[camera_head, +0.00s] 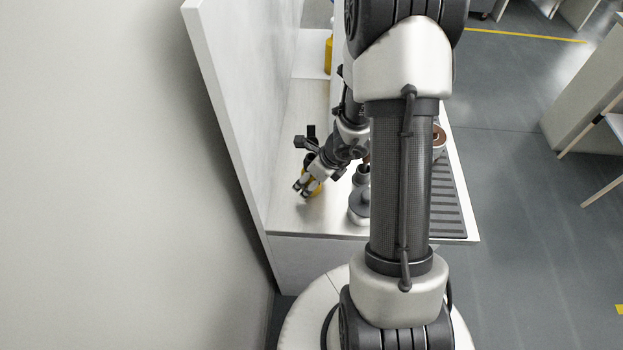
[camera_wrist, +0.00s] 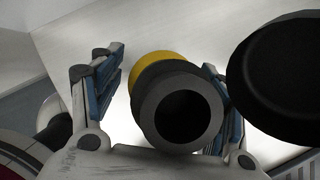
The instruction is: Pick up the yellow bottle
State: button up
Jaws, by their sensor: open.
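The yellow bottle (camera_head: 319,183) stands on the pale counter near its front left. My arm covers most of it in the head view. In the wrist view the yellow bottle (camera_wrist: 154,64) is seen from above, with a dark round hollow top facing the camera. My gripper (camera_head: 307,188) is at the bottle. In the wrist view my gripper (camera_wrist: 163,78) is open, with one finger on each side of the bottle. A gap shows between the left finger and the bottle. The right finger is partly hidden behind the dark top, so contact there cannot be told.
A large black round top (camera_wrist: 286,75) is close to the right finger. A grey metal object (camera_head: 358,205) stands right of the bottle. A slatted dark tray (camera_head: 452,205) and a cup with brown contents (camera_head: 439,141) lie farther right. Another yellow object (camera_head: 328,56) is farther back. A wall panel (camera_head: 240,110) borders the left.

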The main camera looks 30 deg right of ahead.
jog(key=shift+r, duration=0.1)
jog(key=c, duration=1.2)
jog(key=shift+c, duration=0.4)
jog(key=shift+r, duration=0.1)
